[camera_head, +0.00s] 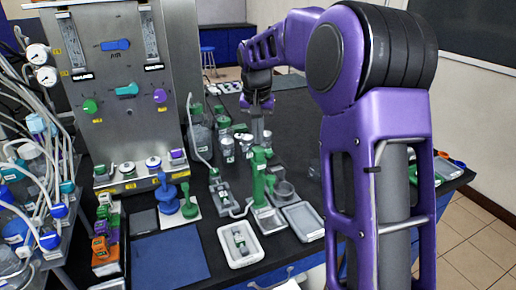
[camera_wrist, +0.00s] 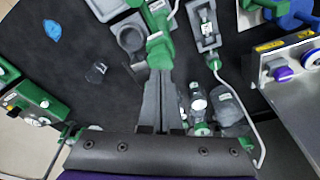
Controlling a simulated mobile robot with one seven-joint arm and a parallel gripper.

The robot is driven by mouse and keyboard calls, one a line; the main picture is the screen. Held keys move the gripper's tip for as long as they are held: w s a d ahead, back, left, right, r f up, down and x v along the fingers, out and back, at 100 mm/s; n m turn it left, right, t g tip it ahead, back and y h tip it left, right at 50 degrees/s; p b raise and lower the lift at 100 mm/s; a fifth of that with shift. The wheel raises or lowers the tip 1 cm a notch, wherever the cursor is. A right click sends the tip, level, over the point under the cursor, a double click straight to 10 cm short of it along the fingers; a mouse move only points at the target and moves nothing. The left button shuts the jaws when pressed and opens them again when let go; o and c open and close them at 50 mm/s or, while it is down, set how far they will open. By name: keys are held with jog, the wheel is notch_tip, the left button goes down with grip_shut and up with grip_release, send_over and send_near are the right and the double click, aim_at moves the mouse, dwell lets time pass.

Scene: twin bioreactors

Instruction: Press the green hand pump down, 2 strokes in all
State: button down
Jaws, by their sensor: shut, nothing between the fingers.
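The green hand pump (camera_head: 258,184) stands upright on a light base plate near the front of the black bench. In the wrist view the pump (camera_wrist: 157,22) lies just beyond my fingertips. My gripper (camera_head: 258,143) points down over the pump's top, with its fingers together and nothing between them. In the wrist view the grey fingers (camera_wrist: 159,76) end at the green pump head and hide part of it. I cannot tell whether the tips touch it.
A white tray (camera_head: 225,246) with small items and a grey tray (camera_head: 316,222) flank the pump's base. A blue and green valve piece (camera_head: 168,200) stands left. A steel panel (camera_head: 125,75) with knobs rises behind it. Bottles and tubing stand nearby. A blue mat (camera_head: 168,262) lies front left.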

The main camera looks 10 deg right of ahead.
aim_at(258, 149)
jog(key=shift+s+b+x, duration=0.15)
jog(key=shift+b+x, duration=0.4)
jog(key=shift+x, duration=0.3)
jog(key=shift+s+b+x, duration=0.2)
jog(key=shift+b+x, duration=0.3)
jog(key=shift+x, duration=0.35)
jog(key=shift+a+f, duration=0.1)
jog(key=shift+w+p+v, duration=0.15)
jog(key=shift+p+v, duration=0.7)
jog(key=shift+v, duration=0.05)
jog(key=shift+w+p+v, duration=0.2)
jog(key=shift+p+v, duration=0.65)
jog(key=shift+v, duration=0.1)
jog(key=w+v, duration=0.1)
jog(key=v, duration=0.5)
jog(key=shift+d+p, duration=0.3)
jog(key=shift+w, duration=0.1)
